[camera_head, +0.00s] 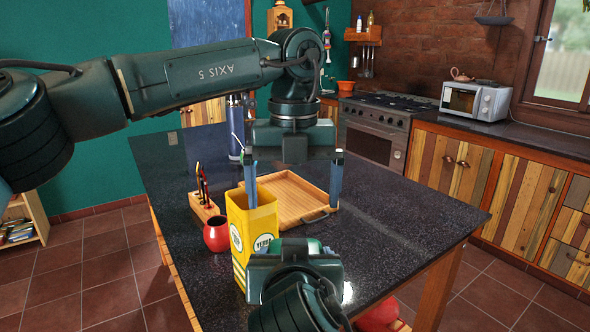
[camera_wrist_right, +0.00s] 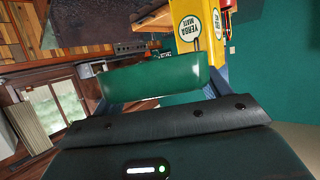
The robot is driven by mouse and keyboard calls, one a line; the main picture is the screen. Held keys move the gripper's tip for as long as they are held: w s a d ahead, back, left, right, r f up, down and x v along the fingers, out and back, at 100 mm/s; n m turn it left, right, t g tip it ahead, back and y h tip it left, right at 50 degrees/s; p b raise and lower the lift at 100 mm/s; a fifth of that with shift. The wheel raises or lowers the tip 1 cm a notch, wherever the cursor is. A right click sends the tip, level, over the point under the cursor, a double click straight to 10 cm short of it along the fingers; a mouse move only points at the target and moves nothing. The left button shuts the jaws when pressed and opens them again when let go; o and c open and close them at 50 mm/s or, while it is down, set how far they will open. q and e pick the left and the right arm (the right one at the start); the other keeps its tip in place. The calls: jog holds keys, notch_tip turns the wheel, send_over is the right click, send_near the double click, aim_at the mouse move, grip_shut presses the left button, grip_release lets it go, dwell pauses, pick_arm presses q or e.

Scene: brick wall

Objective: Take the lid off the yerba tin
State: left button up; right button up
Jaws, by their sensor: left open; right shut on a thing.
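The yellow yerba tin (camera_head: 238,245) stands upright on the dark table, and its top looks open. It also shows in the right wrist view (camera_wrist_right: 184,20) at the top, cut off by the frame. My right gripper (camera_head: 308,246) is just right of the tin, partly hidden by its own wrist. In the right wrist view my right gripper (camera_wrist_right: 158,92) is shut on a green, lid-like piece (camera_wrist_right: 150,82), apart from the tin. My left gripper (camera_head: 293,185) is open and empty above the table, with one finger close to the tin's top; whether they touch I cannot tell.
A wooden tray (camera_head: 290,198) lies behind the tin. A red cup (camera_head: 216,235) and a wooden holder with utensils (camera_head: 203,207) stand to its left. A blue flask (camera_head: 236,128) stands at the far end. The right part of the tabletop (camera_head: 400,205) is clear.

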pick_arm(q)
notch_tip(320, 180, down, 8)
jog(key=shift+f, duration=0.15)
jog(key=shift+c, duration=0.4)
jog(key=c, duration=0.9)
jog(key=shift+c, duration=0.2)
pick_arm(e)
jog(key=o, duration=1.1)
